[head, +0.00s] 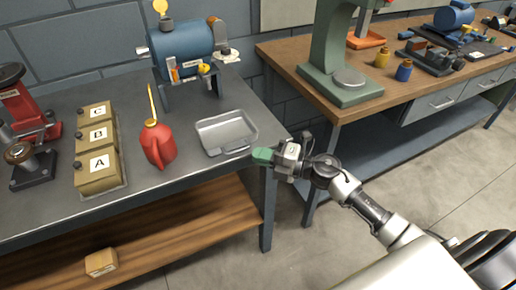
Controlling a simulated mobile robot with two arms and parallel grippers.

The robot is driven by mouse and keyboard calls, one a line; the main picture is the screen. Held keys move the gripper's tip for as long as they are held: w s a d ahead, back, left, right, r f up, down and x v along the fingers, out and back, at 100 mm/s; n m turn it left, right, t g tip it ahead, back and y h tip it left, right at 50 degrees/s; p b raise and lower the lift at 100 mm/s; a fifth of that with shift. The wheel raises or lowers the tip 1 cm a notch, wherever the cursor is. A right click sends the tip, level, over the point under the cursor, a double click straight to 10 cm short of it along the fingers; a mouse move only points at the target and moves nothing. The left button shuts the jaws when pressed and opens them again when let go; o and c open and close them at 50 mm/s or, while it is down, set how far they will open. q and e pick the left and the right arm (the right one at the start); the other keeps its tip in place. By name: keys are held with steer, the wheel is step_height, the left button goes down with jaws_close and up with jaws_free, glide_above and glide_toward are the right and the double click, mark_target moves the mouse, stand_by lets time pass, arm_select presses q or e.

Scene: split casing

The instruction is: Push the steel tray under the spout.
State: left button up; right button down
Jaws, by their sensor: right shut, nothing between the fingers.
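The steel tray (238,130) is a shallow grey pan on the dark bench top, near its right front edge. The blue cylindrical machine (183,45) stands behind it, with a yellow-handled fitting (207,68) on its front side; this may be the spout. The tray sits in front of and to the right of that fitting. My right gripper (262,156) has green fingertips and is shut and empty. It is at the bench's front right edge, just right of and nearer than the tray; whether it touches the tray cannot be told. My left gripper is not in view.
A red oil can (158,144) with a long yellow nozzle stands left of the tray. Boxes marked A, B and C (98,160) and a red press (28,110) are further left. A wooden bench (300,58) with a green drill press (332,60) stands to the right.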

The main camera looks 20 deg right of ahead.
mark_target(253, 144)
steer(key=shift+w, duration=0.9)
steer(key=shift+w, duration=1.65)
steer(key=shift+s, duration=0.1)
